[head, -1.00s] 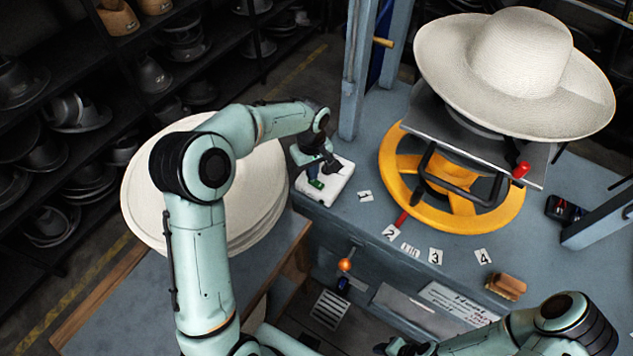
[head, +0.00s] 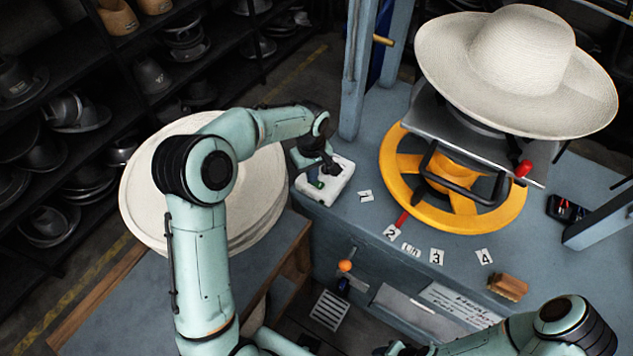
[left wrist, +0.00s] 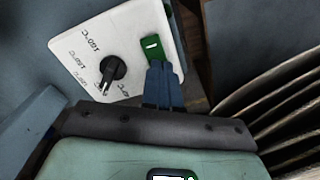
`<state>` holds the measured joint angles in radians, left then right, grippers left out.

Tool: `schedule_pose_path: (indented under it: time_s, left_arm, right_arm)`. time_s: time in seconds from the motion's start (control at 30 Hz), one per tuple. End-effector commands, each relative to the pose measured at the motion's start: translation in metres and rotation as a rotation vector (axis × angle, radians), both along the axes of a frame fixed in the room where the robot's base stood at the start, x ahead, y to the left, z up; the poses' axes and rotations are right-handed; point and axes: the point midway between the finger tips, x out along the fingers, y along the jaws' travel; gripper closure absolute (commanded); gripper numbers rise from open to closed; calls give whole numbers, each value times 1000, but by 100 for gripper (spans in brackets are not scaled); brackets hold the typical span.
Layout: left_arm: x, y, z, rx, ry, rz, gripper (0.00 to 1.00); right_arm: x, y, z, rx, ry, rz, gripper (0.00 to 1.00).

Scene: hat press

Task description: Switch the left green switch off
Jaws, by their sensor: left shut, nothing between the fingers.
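The left green switch (left wrist: 152,47) sits on a white control panel (left wrist: 122,25), beside a black dial with temperature marks. My left gripper (left wrist: 160,68) is shut and empty, with its fingertips at the lower edge of the green switch in the left wrist view. I cannot tell whether they touch it. In the head view the white panel (head: 338,187) is at the front left corner of the blue press table, and my left gripper (head: 322,176) is over it, partly hiding the switch. My right arm (head: 560,325) shows at the bottom right; its gripper is not clearly visible.
A yellow wheel (head: 400,190) and a white hat (head: 515,65) on the press stand right of the panel. A stack of white hat brims (head: 262,200) lies left of it, beneath my left arm. Number cards and a brush (head: 508,287) lie along the table's front.

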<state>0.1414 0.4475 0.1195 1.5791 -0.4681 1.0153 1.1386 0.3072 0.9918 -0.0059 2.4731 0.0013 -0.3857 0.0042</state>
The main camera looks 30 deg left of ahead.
Motion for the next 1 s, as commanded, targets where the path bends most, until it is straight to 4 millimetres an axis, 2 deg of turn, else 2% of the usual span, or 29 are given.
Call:
schedule_pose_path:
  time_s: [0.27,0.47,1.0]
  left_arm:
    - [0,-1,-5,0,1,-1,100]
    - [0,-1,-1,-1,2,-1,100]
    - [1,-1,43,0,-1,-1,100]
  right_arm:
    - [-2,0,-3,0,2,0,57]
    - [0,0,0,0,0,0,57]
    - [20,0,25,0,-23,0,57]
